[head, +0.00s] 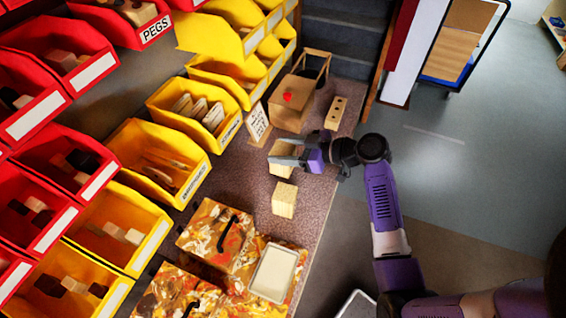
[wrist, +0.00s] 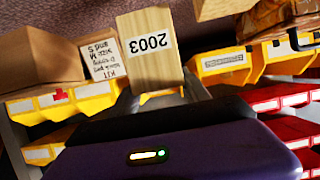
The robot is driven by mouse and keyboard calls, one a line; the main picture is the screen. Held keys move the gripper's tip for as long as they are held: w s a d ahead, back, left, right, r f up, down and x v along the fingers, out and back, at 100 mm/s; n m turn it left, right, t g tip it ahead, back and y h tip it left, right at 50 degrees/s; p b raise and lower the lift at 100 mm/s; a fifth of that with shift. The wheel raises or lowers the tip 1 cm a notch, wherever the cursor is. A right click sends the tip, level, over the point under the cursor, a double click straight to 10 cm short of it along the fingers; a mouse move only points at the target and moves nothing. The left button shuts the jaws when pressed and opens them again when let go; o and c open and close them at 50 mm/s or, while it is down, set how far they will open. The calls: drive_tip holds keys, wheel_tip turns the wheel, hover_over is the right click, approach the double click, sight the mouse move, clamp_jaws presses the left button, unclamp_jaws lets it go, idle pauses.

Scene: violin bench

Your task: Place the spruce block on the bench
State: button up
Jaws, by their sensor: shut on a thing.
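A pale wooden block with a white label reading 2003 (wrist: 148,42) is between my fingers in the wrist view; the label appears upside down. In the head view, my gripper (head: 287,152) is shut on this pale block (head: 281,158) over the middle of the bench (head: 240,175). My gripper also shows in the wrist view (wrist: 160,98). I cannot tell whether the held block touches the bench. A second pale block (head: 285,200) stands on the bench nearer the front, apart from the held one. I cannot read which block is spruce.
A cardboard-coloured box with a red mark (head: 292,101), a lettered card (head: 256,122) and a drilled wooden block (head: 336,112) stand farther back. Marbled boxes (head: 213,232) and a pale tray (head: 273,272) occupy the front. Yellow bins (head: 160,160) line the left.

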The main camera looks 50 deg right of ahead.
drive_tip(key=shift+f, duration=3.25)
drive_tip(key=shift+f, duration=0.2)
drive_tip(key=o, duration=1.2)
drive_tip(key=shift+r, duration=0.15)
drive_tip(key=shift+r, duration=0.2)
drive_tip(key=b+v, duration=0.2)
drive_tip(key=v, duration=0.9)
drive_tip(key=shift+s, duration=0.45)
drive_tip(key=shift+d, duration=0.15)
